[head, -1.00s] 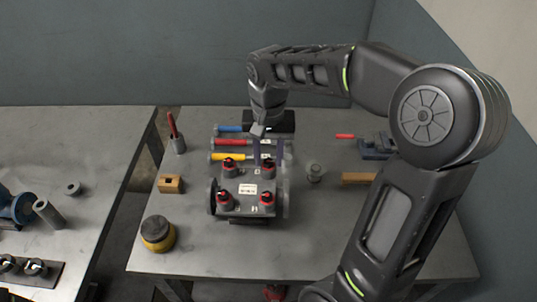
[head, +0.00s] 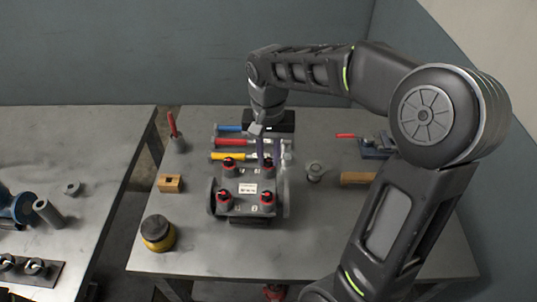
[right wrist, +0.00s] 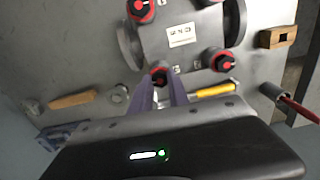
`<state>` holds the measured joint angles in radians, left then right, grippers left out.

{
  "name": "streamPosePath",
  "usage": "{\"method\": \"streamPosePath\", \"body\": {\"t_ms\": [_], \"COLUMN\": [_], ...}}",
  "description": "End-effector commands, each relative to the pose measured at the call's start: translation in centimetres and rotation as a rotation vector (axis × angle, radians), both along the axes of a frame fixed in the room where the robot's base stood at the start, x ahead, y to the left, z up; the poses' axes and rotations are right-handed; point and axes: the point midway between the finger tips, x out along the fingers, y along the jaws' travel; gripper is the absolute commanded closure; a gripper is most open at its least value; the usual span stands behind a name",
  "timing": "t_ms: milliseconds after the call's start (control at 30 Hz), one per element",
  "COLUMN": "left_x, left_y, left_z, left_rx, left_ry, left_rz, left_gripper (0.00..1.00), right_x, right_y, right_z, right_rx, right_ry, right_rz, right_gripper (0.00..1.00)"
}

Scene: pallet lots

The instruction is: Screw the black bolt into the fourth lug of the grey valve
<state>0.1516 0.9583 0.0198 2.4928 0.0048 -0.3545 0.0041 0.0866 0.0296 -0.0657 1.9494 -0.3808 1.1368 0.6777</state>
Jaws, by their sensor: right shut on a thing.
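The grey valve (head: 247,207) stands near the middle of the right-hand table, with a white label on top. It also shows in the right wrist view (right wrist: 182,52). My right gripper (head: 268,158) points down at the back right lug. In the right wrist view, its fingertips (right wrist: 160,84) are shut on the black bolt (right wrist: 158,73) at that lug. The fingers partly hide the bolt, so its depth cannot be told. My left gripper is not in view.
Screwdrivers with blue, red (head: 229,142) and yellow handles lie behind the valve. A wooden block (head: 171,183), a yellow-black round container (head: 157,233) and a red-handled tool in a cup (head: 174,133) stand left. A grey knob-like part (head: 313,171) stands right. The front table area is clear.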

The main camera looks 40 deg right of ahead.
Motion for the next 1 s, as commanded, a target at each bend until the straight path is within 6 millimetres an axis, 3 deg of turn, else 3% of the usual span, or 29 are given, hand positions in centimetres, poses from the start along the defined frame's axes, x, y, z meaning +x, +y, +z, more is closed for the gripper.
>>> {"method": "streamPosePath", "body": {"t_ms": [167, 1000], "left_x": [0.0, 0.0], "left_y": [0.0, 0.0], "left_z": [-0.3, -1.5], "left_rx": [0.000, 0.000], "left_ry": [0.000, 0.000], "left_rz": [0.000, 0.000], "left_gripper": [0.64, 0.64], "right_x": [0.0, 0.0], "right_y": [0.0, 0.0], "right_z": [-0.1, -0.1], "right_rx": [0.000, 0.000], "right_ry": [-0.001, 0.000], "right_rz": [-0.231, -1.804], "right_gripper": [1.00, 1.00]}}
